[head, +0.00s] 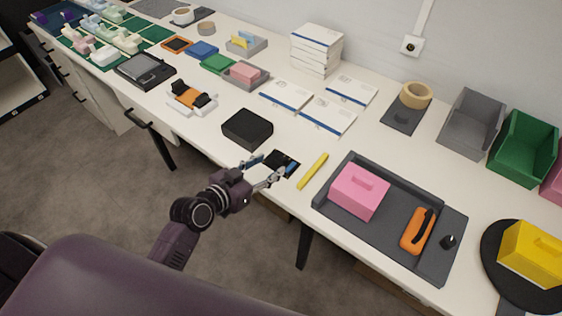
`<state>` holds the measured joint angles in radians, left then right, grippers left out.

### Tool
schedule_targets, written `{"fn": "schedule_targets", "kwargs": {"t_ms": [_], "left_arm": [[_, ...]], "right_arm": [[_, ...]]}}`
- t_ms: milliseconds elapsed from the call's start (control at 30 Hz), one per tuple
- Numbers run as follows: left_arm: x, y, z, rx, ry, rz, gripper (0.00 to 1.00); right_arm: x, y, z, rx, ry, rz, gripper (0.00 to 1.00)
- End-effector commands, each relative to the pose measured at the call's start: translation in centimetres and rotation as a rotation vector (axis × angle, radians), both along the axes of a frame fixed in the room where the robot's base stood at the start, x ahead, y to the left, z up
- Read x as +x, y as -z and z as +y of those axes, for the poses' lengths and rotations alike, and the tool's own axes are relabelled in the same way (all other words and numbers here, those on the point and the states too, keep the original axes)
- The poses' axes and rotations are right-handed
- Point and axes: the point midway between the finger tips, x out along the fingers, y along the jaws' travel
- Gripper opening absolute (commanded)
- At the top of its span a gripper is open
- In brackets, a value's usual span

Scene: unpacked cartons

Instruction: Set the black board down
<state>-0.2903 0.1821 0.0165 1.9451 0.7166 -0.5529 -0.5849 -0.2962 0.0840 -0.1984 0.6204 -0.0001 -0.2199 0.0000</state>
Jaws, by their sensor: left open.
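A small flat black board (283,156) with a blue part on it lies at the front edge of the white table, left of a yellow stick. My left gripper (266,172) is open at the near left side of this board, its fingers pointing toward it. The fingers cover part of the board's near side, and I cannot tell whether they touch it. My right gripper is not in view.
A black box (247,128) stands just behind and left of the gripper. The yellow stick (313,171) lies to the right, then a grey tray (385,247) with a pink block (359,190) and an orange tool (416,231). White booklets (327,115) lie behind.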

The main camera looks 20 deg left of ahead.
Motion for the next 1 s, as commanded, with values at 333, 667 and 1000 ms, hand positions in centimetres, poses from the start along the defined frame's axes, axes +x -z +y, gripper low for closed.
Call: {"fn": "schedule_targets", "kwargs": {"t_ms": [333, 667, 1000], "left_arm": [[2.6, 1.3, -0.8, -0.002, 0.001, 0.002, 0.45], [5.7, 3.2, -1.6, -0.001, 0.001, 0.001, 0.45], [6.1, 3.5, -1.8, 0.0, 0.002, 0.002, 0.45]], "right_arm": [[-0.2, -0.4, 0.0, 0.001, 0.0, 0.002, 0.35], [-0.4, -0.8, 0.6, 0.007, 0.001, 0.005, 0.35], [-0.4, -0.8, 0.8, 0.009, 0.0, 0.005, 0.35]]}}
